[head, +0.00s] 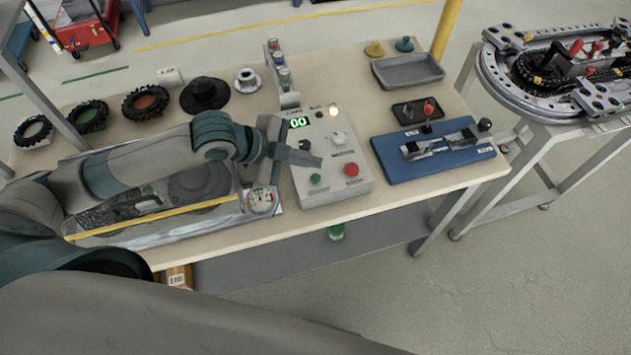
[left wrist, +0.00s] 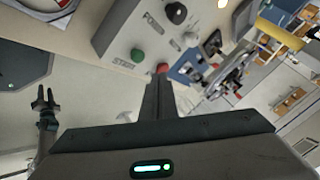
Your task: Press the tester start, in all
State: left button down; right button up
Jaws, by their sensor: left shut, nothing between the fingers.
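The tester (head: 330,150) is a pale grey box with a lit "00" display, standing on the workbench. Its green start button (head: 315,178) is at the front left of the panel, and the red button (head: 351,169) is to its right. In the left wrist view the green button (left wrist: 137,55) sits by the START label, left of the red button (left wrist: 162,68). My left gripper (head: 318,160) is shut and empty, its tip over the panel just behind the green button; I see no contact. My right gripper (left wrist: 45,103) seems to show at the left wrist view's left, fingers apart.
A blue fixture (head: 430,152) and a grey tray (head: 408,70) lie to the right. A stack light (head: 281,72) stands behind. Several tyres (head: 145,102) sit at the back left.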

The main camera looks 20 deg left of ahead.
aim_at(315, 179)
pick_arm(q)
jog(key=shift+f+b, duration=0.35)
jog(key=shift+f, duration=1.05)
dwell(0.7)
jog(key=shift+f, duration=0.4)
dwell(0.5)
